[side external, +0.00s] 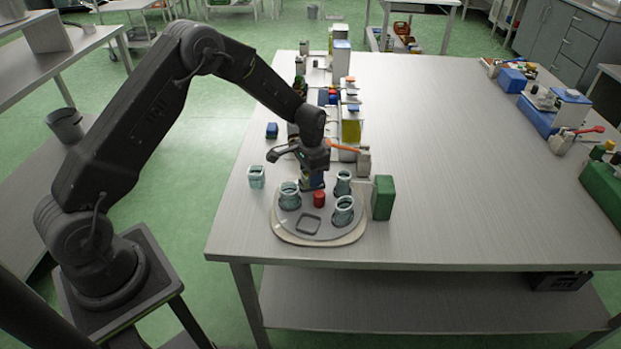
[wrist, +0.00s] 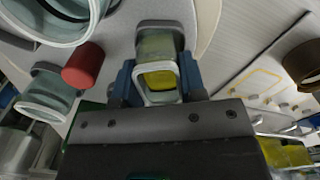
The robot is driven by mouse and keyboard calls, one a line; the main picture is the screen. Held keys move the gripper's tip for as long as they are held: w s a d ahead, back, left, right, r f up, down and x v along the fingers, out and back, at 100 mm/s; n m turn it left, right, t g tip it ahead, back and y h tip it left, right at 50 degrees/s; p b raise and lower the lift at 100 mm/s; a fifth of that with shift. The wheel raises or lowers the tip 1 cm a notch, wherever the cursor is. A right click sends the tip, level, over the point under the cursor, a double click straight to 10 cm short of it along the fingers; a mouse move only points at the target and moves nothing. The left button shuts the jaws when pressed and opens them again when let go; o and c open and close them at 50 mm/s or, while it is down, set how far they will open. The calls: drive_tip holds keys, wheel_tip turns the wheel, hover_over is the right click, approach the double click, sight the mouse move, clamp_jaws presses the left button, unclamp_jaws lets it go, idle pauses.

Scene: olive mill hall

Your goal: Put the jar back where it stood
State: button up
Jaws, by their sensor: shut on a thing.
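My gripper (side external: 313,182) is over the back part of a round grey tray (side external: 338,234). In the wrist view its blue fingers (wrist: 158,82) are shut on a square clear glass jar (wrist: 158,97) with yellow inside. In the side view the held jar is mostly hidden by the gripper, and I cannot tell whether it touches the tray. A square outlined spot (side external: 309,223) at the tray's front is empty. Another squarish glass jar (side external: 256,177) stands on the table left of the tray.
Round glass jars stand on the tray at left (side external: 289,197), right front (side external: 343,212) and right back (side external: 343,184). A red cylinder (side external: 319,199) is between them. A green box (side external: 383,197) stands right of the tray. Bottles and boxes crowd behind. The table's (side external: 460,150) middle is clear.

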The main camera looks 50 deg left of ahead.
drive_tip(key=shift+r, duration=0.2)
idle(0.3)
drive_tip(key=shift+r, duration=3.15)
drive_tip(key=shift+a, duration=0.1)
drive_tip(key=shift+a+f, duration=0.8)
drive_tip(key=shift+a, duration=1.2)
drive_tip(key=shift+a+f, duration=0.8)
drive_tip(key=shift+a, duration=1.15)
drive_tip(key=shift+a+f, duration=0.8)
drive_tip(key=shift+a, duration=1.2)
drive_tip(key=shift+f, duration=0.55)
drive_tip(key=shift+f, duration=0.6)
drive_tip(key=shift+f, duration=0.15)
drive_tip(key=shift+f, duration=0.3)
